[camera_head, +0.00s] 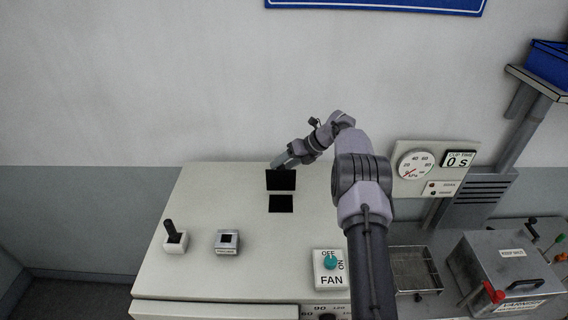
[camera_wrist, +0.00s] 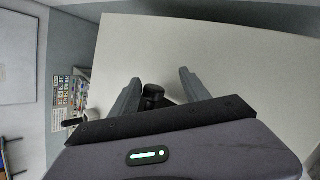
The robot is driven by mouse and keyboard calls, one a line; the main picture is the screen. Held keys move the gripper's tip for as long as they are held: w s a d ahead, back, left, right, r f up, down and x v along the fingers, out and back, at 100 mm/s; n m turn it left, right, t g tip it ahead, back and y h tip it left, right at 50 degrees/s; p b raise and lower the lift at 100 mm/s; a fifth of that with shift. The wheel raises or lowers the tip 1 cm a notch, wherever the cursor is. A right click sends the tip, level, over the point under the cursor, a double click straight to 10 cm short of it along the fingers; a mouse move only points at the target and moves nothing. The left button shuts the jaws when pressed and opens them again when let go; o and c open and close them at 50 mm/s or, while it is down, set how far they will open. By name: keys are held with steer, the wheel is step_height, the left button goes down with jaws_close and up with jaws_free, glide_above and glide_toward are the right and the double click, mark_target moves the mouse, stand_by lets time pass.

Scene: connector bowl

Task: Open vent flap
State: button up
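Two black, roughly square patches, an upper one (camera_head: 281,180) and a lower one (camera_head: 281,203), lie on the white console top with a pale strip between them. They seem to be the vent area; I cannot tell which part is the flap or how far it stands open. My gripper (camera_head: 279,163) is at the upper patch's far edge, low over the console. In the wrist view its two fingers (camera_wrist: 160,90) are spread apart. A small black knob-like part (camera_wrist: 153,92) shows between them, with a dark patch beside it. Contact cannot be made out.
On the console stand a black lever (camera_head: 171,231), a small square button box (camera_head: 227,242) and a FAN switch with a teal knob (camera_head: 330,262). A gauge panel (camera_head: 416,165), wire basket (camera_head: 416,270) and metal box (camera_head: 500,270) are at the right.

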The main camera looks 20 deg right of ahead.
steer(key=shift+d+r, duration=0.2)
steer(key=b+v, duration=0.2)
steer(key=v, duration=1.5)
steer(key=shift+b, duration=0.4)
